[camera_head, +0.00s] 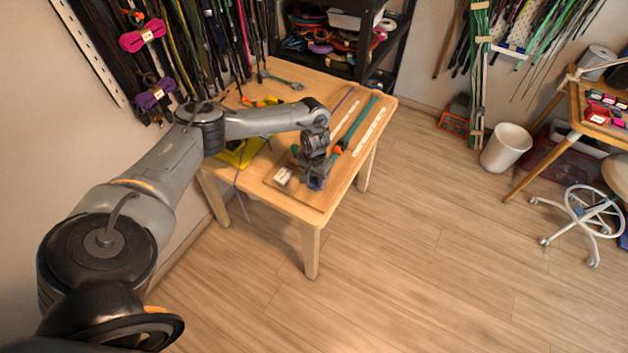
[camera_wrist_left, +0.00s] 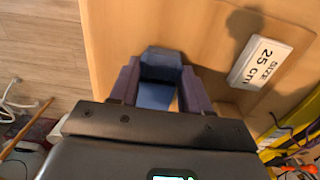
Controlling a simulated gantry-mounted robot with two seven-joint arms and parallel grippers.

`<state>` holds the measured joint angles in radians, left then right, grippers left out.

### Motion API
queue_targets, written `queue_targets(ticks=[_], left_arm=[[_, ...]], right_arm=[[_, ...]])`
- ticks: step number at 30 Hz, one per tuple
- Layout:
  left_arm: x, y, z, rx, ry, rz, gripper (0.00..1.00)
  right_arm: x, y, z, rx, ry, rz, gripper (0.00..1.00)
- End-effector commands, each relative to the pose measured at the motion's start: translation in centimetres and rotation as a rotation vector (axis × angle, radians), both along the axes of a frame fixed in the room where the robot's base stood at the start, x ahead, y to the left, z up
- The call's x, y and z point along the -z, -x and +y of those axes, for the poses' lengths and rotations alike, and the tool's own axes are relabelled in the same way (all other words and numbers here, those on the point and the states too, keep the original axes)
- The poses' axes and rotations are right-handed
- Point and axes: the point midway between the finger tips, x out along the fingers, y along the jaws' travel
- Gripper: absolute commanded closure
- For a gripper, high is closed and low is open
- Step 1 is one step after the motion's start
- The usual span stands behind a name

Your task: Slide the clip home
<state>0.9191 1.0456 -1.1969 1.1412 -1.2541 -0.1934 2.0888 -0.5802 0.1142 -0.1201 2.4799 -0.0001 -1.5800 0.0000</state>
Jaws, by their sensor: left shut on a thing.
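My left gripper (camera_head: 316,184) is low over the near right corner of the wooden table (camera_head: 235,185). In the left wrist view its two purple fingers (camera_wrist_left: 157,88) are closed on a blue block-like piece (camera_wrist_left: 158,70), which I take for the clip. The fingers hide part of it, and I cannot tell whether it touches the board. A teal rod (camera_head: 363,125) lies on the board beyond the gripper, with an orange piece (camera_head: 338,150) at its near end. My right gripper is not in view.
A white label reading "SIZE 25 cm" (camera_wrist_left: 262,62) lies on the board beside the gripper; it also shows in the head view (camera_head: 283,176). White strips (camera_head: 369,132) flank the rod. A yellow item (camera_head: 240,153) lies at the table's left.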

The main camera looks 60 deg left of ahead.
Motion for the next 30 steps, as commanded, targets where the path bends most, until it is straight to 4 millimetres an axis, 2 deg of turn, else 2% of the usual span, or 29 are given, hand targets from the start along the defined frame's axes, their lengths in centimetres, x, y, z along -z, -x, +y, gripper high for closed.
queue_targets(ticks=[10, 11, 16, 22, 26, 30], left_arm=[[-0.01, -0.58, 0.38, -0.006, -0.005, -0.009, 0.87], [-0.01, -0.58, 0.40, -0.006, -0.005, -0.009, 0.50], [-0.03, -0.61, 0.36, -0.006, -0.004, -0.009, 0.24], [-0.02, -0.51, 0.29, -0.003, -0.003, -0.007, 0.23], [-0.01, -0.48, 0.27, -0.003, -0.002, -0.006, 0.06], [-0.01, -0.46, 0.26, -0.002, -0.002, -0.004, 0.06]], right_arm=[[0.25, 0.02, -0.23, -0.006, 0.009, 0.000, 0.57], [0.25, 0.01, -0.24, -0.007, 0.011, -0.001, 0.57], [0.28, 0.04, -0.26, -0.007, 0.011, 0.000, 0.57], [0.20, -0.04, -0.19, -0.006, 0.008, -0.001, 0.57], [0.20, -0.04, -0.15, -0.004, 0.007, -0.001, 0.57], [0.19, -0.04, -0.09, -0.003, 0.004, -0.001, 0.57]])
